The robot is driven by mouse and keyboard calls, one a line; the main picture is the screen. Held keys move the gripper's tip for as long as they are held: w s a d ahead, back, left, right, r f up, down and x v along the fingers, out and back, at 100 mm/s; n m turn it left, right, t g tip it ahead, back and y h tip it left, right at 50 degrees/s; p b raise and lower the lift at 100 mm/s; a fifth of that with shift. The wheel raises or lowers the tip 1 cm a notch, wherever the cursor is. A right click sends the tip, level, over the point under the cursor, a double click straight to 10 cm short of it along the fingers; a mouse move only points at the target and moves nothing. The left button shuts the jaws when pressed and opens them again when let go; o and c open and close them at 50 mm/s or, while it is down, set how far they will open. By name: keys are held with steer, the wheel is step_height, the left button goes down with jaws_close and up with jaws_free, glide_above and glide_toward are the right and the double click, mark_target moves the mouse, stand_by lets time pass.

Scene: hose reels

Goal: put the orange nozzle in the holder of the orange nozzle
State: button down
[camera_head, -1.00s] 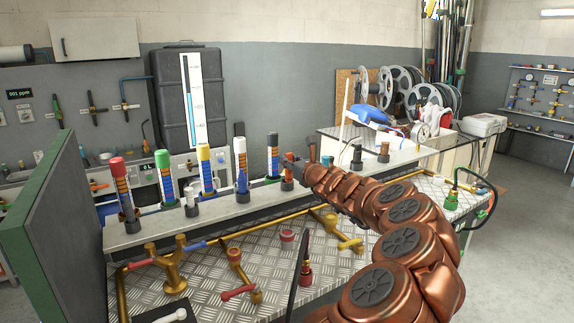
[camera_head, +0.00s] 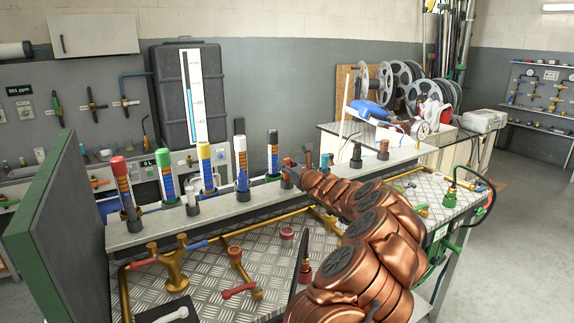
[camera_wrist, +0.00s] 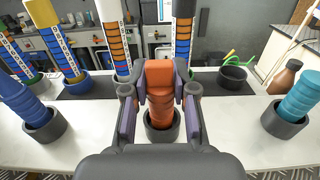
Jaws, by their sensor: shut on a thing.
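The orange nozzle (camera_wrist: 160,88) stands upright in the middle of the wrist view, between the two fingers of my gripper (camera_wrist: 160,95), which is shut on it. A dark ring-shaped holder (camera_wrist: 162,136) surrounds the nozzle's lower end; how deep the nozzle sits in it is hard to tell. In the head view my gripper (camera_head: 290,166) is at the shelf, right of the black-topped nozzle, and the orange nozzle (camera_head: 286,177) shows only in a small part. My arm hides some of the area to the right.
Red, green, yellow, white and black-topped nozzles (camera_head: 272,155) stand in holders along the shelf (camera_head: 225,203). In the wrist view a teal nozzle (camera_wrist: 300,95) stands at right and a blue one (camera_wrist: 20,100) at left. An empty-looking holder (camera_wrist: 232,80) is behind right.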

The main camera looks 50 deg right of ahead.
steer(key=shift+f, duration=0.15)
steer(key=c, duration=0.9)
jaws_free()
steer(key=shift+r, duration=0.25)
steer(key=shift+s+f, duration=0.1)
steer(key=shift+s, duration=0.2)
steer(key=b+v, duration=0.2)
steer(key=v, duration=0.9)
steer(key=shift+s+a, duration=0.1)
steer(key=shift+s, duration=0.1)
